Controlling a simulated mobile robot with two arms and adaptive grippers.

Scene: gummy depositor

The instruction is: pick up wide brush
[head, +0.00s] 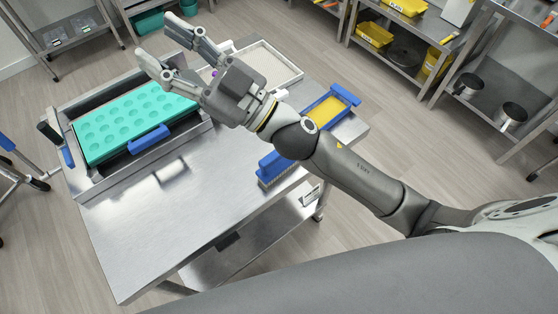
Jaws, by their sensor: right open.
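The wide brush (271,168) has a blue body and pale bristles. It stands bristles down on the steel table (140,235) near its right edge, and my right forearm hides part of it. My right gripper (157,38) is open, with its fingers spread and nothing seen between them. It is above the far side of the table, well beyond the brush, pointing to the upper left. My left gripper is not in view.
A teal mould (118,113) sits in a metal frame (190,133) at the table's left, with a blue block (149,138) at its front edge. A pale tray (285,66) and a blue-handled yellow tray (329,109) lie behind my arm. The table's front is clear.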

